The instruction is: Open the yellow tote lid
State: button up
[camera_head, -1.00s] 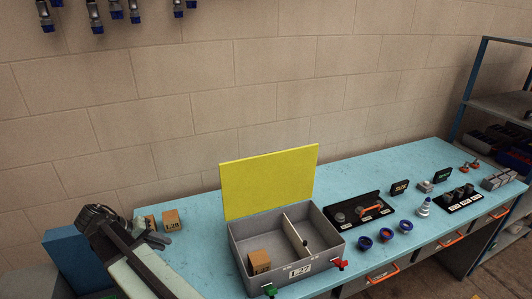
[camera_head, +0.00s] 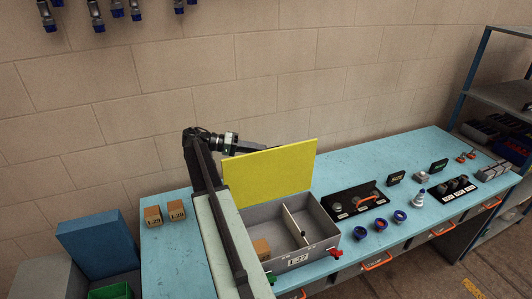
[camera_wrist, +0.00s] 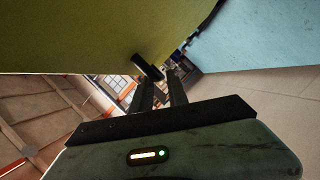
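The yellow lid (camera_head: 268,172) stands raised, close to upright, at the back edge of the grey tote (camera_head: 300,258) on the blue bench. The open tote has a divider and a small cardboard box (camera_head: 262,248) in its left part. My arm reaches over the tote's left side, and my gripper (camera_head: 268,147) is at the lid's back, its tips partly hidden by the lid. In the wrist view, my gripper (camera_wrist: 162,85) has a narrow gap between its fingers, close to the lid's olive-looking face (camera_wrist: 70,40). A short black piece (camera_wrist: 146,66) on that face is near the fingertips; contact is unclear.
Two cardboard boxes (camera_head: 165,214) stand left of my arm. Right of the tote are a black tray (camera_head: 352,200), several blue-rimmed caps (camera_head: 381,225) and a white cone-like part (camera_head: 421,198). The block wall (camera_head: 400,70) rises behind the bench.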

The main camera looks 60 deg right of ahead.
aim_at(266, 151)
jog(key=x, duration=0.3)
jog(key=shift+s, duration=0.15)
grip_shut()
dwell(1.2)
